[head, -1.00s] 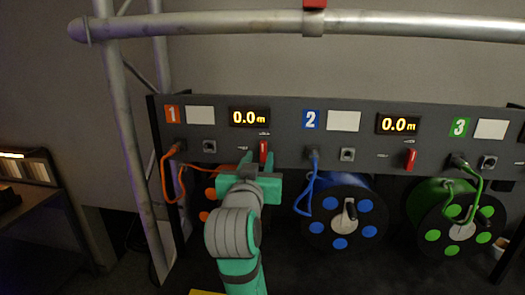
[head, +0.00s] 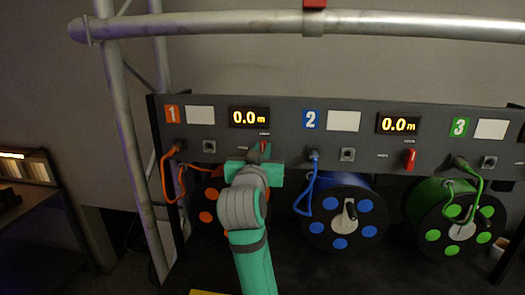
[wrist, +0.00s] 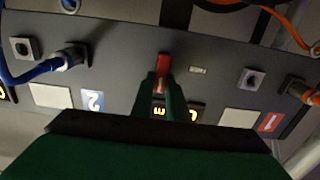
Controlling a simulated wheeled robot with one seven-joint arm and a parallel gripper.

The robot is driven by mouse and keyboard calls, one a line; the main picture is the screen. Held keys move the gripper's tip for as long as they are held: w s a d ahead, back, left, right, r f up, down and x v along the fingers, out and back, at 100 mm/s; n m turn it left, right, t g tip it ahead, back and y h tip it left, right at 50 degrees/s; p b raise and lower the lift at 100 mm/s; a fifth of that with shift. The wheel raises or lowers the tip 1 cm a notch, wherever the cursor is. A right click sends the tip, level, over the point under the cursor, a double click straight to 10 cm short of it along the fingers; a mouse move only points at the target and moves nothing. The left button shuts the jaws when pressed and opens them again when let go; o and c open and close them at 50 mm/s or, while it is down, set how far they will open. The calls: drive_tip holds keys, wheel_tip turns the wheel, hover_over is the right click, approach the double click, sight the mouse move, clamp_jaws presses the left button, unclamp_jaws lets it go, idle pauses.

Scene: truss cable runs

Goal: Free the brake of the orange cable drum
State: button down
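The orange cable drum (head: 206,217), in bay 1, is partly hidden behind my arm in the head view. Its brake lever is a small red handle (head: 263,146) on the grey panel under the first 0.0 m display. In the wrist view the red lever (wrist: 163,66) stands between my green fingertips. My gripper (head: 260,153) reaches up to the panel, with its fingers close together on both sides of the lever; they look shut on it. The lever appears upright, in line with the small label above it. An orange cable (head: 166,180) is plugged into the panel at left.
The blue drum (head: 342,240) with its blue cable (head: 305,196) is right of my arm. A second red lever (head: 410,159) and the green drum (head: 455,235) are farther right. A metal truss pole (head: 130,140) stands at left, and a horizontal tube (head: 210,24) crosses above.

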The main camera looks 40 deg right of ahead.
idle(0.3)
drive_tip(key=n, duration=0.6)
drive_tip(key=w+a+f+n, duration=0.1)
drive_tip(key=n, duration=1)
drive_tip(key=shift+w+a+f+n, duration=0.15)
drive_tip(key=shift+a+f+n, duration=0.05)
drive_tip(key=shift+f+n, duration=0.2)
drive_tip(key=shift+f, duration=0.1)
idle(0.3)
drive_tip(key=c, duration=1.7)
unclamp_jaws()
